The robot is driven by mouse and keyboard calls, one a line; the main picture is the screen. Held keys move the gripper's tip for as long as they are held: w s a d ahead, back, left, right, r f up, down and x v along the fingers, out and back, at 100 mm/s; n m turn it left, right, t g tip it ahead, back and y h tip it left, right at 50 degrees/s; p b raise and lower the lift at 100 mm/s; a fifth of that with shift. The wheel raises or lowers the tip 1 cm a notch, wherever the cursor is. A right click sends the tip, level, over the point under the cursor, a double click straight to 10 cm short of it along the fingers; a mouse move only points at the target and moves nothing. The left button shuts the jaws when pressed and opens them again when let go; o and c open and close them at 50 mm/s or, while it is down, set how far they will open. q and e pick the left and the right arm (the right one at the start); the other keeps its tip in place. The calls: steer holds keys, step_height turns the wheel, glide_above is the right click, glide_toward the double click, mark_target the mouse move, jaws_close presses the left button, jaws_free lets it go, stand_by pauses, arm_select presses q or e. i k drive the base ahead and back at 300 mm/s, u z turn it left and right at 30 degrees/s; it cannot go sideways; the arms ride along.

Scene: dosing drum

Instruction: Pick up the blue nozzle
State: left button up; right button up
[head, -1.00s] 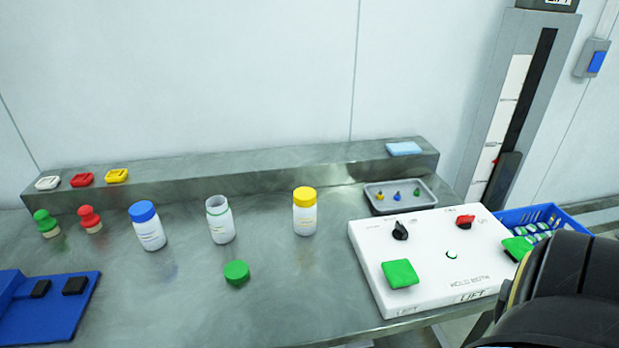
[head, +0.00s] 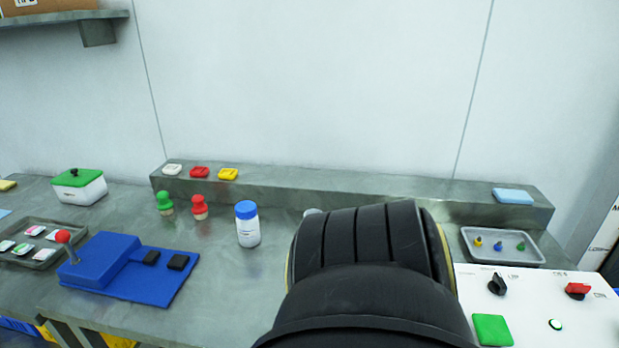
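The small blue nozzle (head: 498,246) stands in a grey tray (head: 468,252) at the right of the bench. A yellow nozzle (head: 478,242) is on its left and a green nozzle (head: 520,246) on its right, all apart from each other. A large black part of my own arm fills the lower middle of the head view, left of the tray. No gripper fingers show, so I cannot see either gripper.
A white control panel (head: 540,318) with a green pad and knobs lies in front of the tray. A raised ledge (head: 300,190) runs behind it, with a light blue pad (head: 513,196). A blue-capped bottle (head: 247,224) and a blue device (head: 112,262) stand left of my arm.

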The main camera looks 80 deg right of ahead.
mark_target(497, 246)
steer(key=u, duration=0.05)
steer(key=k, duration=1.65)
steer(key=z, duration=0.9)
